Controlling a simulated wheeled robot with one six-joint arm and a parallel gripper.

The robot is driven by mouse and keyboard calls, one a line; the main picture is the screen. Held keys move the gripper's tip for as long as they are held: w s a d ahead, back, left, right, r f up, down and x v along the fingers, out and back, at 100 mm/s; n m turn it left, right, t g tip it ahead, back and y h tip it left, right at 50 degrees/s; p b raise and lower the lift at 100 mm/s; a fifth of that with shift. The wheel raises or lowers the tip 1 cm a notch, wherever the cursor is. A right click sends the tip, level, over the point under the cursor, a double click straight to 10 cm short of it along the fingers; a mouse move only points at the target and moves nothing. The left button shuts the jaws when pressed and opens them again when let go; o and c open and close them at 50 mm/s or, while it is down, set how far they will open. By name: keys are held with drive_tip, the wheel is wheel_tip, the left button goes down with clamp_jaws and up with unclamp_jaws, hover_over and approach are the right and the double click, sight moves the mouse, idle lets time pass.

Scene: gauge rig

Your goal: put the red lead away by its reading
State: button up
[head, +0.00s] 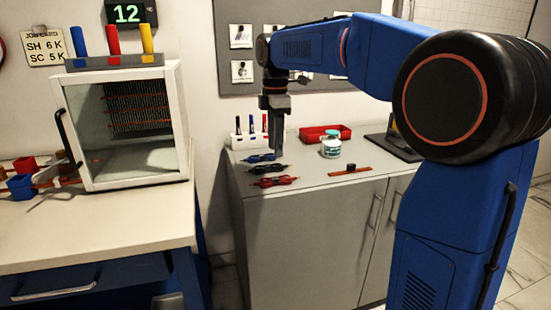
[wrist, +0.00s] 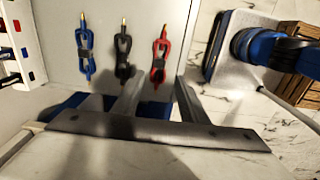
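The red lead (head: 274,181) lies bundled on the grey cabinet top near its front edge, with a black lead (head: 268,169) and a blue lead (head: 258,158) behind it. My gripper (head: 276,150) hangs pointing down above the leads. In the wrist view my gripper (wrist: 158,92) is open and empty, its fingers apart. There the red lead (wrist: 160,58) shows beyond the fingertips, right of the black lead (wrist: 123,58) and blue lead (wrist: 85,50). A wall display (head: 127,13) reads 12. A job card (head: 44,46) reads "SH 6 K" and "SC 5 K".
A glass-fronted chamber (head: 185,120) stands on the left bench, with blue, red and yellow posts on top. Small red (head: 25,165) and blue (head: 20,187) bins sit left of it. A red tray (head: 325,132), a jar (head: 331,147) and a white rack (head: 247,141) stand behind the leads.

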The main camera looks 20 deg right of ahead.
drive_tip(key=s+d+f+m+t, duration=0.1)
drive_tip(key=s+d+m, duration=0.15)
drive_tip(key=s, duration=0.35)
drive_tip(key=s+d+f+m+t, duration=0.1)
drive_tip(key=s+f+m, duration=0.1)
drive_tip(key=s+m, duration=0.3)
drive_tip(key=s+d+f+m, duration=0.1)
drive_tip(key=s+m, duration=0.1)
drive_tip(key=s, duration=0.5)
drive_tip(key=s+d+f+m+t, duration=0.2)
drive_tip(key=s+f+m, duration=0.6)
drive_tip(key=s+f, duration=0.6)
drive_tip(key=shift+s+d+t, duration=0.25)
drive_tip(key=shift+s+t, duration=0.15)
drive_tip(key=shift+s, duration=0.3)
